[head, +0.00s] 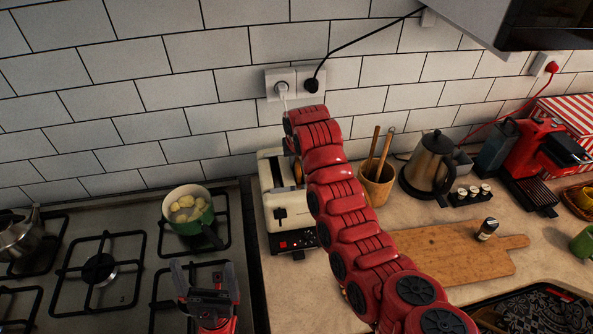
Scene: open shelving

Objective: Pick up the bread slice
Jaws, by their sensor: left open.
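I cannot make out a bread slice. A cream toaster (272,208) stands on the counter just right of the stove, and my red right arm crosses in front of it, hiding much of its top and right side. My left gripper (205,277) is over the stove at the bottom, its two dark fingers apart with nothing seen between them. It is below and left of the toaster, clear of it. The right arm reaches up to the wall side of the toaster; its gripper is hidden.
A green pot (188,214) with pale food sits on the stove (125,280), above my left gripper. Right of the arm are a utensil pot (376,184), a kettle (430,165), a cutting board (440,254) and a red coffee machine (540,150). A cord hangs from the wall sockets (296,83).

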